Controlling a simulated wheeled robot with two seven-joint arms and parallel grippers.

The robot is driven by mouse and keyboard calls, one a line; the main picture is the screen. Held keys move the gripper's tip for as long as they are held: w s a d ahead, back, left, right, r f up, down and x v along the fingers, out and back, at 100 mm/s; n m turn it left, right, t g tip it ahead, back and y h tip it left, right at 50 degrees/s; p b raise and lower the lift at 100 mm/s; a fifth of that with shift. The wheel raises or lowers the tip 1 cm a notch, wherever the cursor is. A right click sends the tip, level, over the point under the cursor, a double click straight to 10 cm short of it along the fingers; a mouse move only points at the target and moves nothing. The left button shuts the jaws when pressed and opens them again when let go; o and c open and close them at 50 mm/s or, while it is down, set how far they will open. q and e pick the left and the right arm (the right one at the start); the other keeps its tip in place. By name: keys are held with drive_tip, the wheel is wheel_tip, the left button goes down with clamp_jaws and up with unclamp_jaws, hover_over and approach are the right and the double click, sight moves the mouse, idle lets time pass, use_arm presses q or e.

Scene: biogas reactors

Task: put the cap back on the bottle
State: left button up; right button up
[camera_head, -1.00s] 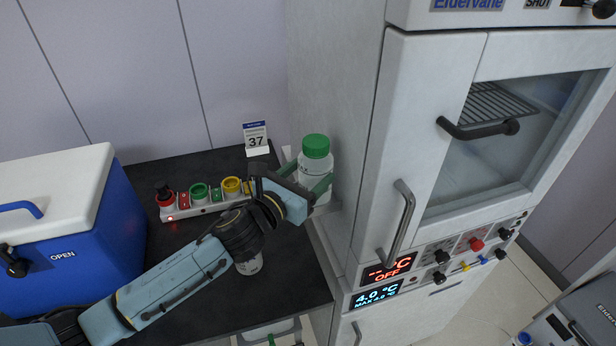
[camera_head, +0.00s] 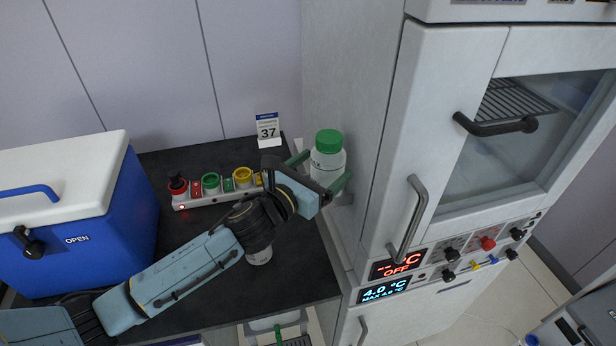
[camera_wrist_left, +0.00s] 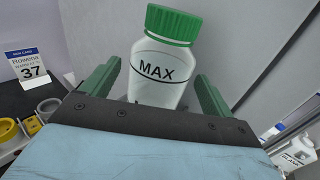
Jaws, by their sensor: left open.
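A white bottle (camera_head: 326,167) with a green cap (camera_head: 328,141) stands upright at the right end of the dark counter, beside the tall grey cabinet. In the left wrist view the cap (camera_wrist_left: 173,24) sits on top of the bottle (camera_wrist_left: 160,73), above a "MAX" label. Whether it is screwed tight I cannot tell. My left gripper (camera_head: 321,172) is open, its green fingers on either side of the bottle with gaps showing in the wrist view. The bottle's lower part is hidden by the gripper. My right gripper is not in view.
A rack with red, green and yellow rings (camera_head: 211,184) and a card marked 37 (camera_head: 268,130) stand behind my left arm. A blue cooler (camera_head: 75,230) is at left. A pale cylinder (camera_head: 260,256) is partly hidden under my arm. The cabinet (camera_head: 345,130) closes off the right side.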

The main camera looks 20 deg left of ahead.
use_arm(q)
drive_tip(key=b+v, duration=0.1)
drive_tip(key=v, duration=1.1)
drive_tip(key=shift+b, duration=0.3)
